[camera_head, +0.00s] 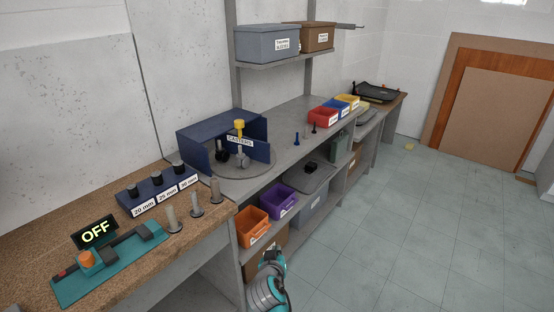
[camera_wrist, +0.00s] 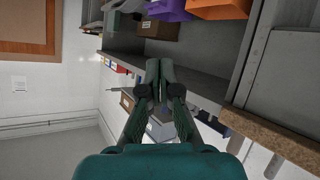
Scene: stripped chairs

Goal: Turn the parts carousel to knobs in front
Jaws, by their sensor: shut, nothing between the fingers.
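The parts carousel is a round grey turntable (camera_head: 238,174) with dark blue walls (camera_head: 211,122) on the grey bench in the head view. A yellow-topped post (camera_head: 239,126) stands at its middle. The label facing front reads CASTERS (camera_head: 240,140), and dark-wheeled casters (camera_head: 242,160) sit in that bay. The other bays are hidden behind the walls. My gripper (camera_wrist: 159,66) is shut and empty in the wrist view, below the bench level and apart from the carousel. A teal and grey part of my arm shows low in the head view.
Orange (camera_head: 252,226) and purple (camera_head: 277,200) bins sit on the shelf under the bench. Metal posts (camera_head: 195,205) stand on the cork-topped bench at left. Red, blue and yellow bins (camera_head: 323,117) stand farther back.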

